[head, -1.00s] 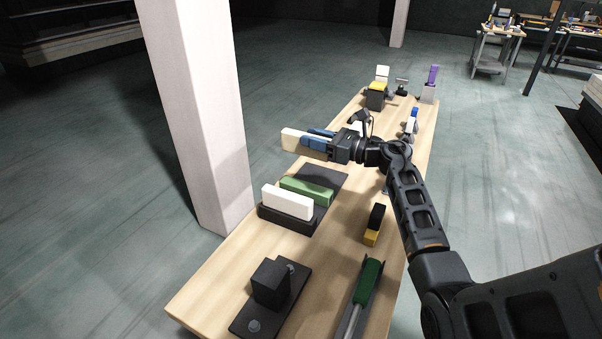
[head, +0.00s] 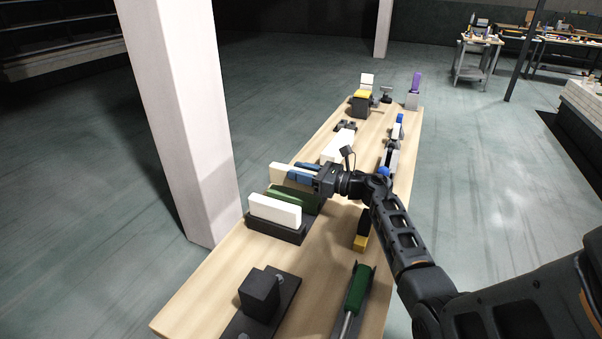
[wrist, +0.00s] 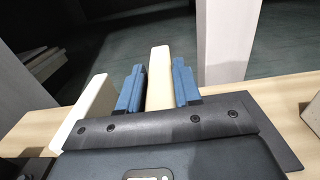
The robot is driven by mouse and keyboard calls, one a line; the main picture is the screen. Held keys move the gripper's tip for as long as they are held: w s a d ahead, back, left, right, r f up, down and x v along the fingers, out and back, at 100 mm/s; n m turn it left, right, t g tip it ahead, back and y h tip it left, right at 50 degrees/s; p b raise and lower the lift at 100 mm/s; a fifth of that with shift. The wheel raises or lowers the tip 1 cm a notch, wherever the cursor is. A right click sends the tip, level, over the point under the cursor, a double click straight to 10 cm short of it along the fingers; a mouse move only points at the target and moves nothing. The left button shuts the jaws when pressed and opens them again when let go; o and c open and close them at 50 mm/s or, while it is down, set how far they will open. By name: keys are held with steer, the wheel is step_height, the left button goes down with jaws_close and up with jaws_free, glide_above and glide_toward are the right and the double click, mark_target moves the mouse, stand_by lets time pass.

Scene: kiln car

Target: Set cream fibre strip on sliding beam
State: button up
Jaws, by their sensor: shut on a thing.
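My gripper (head: 305,173) is shut on the cream fibre strip (head: 278,173), whose free end sticks out to the left past the blue fingers. In the wrist view the cream strip (wrist: 160,78) stands on edge between the two blue fingers. The gripper is above the bench, just behind a green block (head: 296,196) and a white block (head: 274,210), which stand on a dark holder (head: 277,231). In the wrist view a white block (wrist: 88,112) is left of the fingers. I cannot tell which part is the sliding beam, or whether the strip touches anything.
A dark block on a plate (head: 259,292) and a green-handled tool (head: 357,288) are at the near end. A black and yellow block (head: 361,241) lies under my arm. A white piece (head: 338,146) lies beyond the gripper. A pale pillar (head: 184,120) stands left of the bench (head: 215,285).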

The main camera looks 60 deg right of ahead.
steer(key=shift+f+b, duration=0.55)
steer(key=shift+b, duration=0.05)
steer(key=o, duration=1)
steer(key=shift+o, duration=0.2)
steer(key=shift+s+r+p, duration=0.1)
steer(key=shift+r+p, duration=0.75)
steer(key=shift+p, duration=0.15)
steer(key=s+d+b, duration=0.1)
steer(key=s+b, duration=0.1)
steer(key=s, duration=0.5)
steer(key=shift+f, duration=0.25)
steer(key=shift+s, duration=0.1)
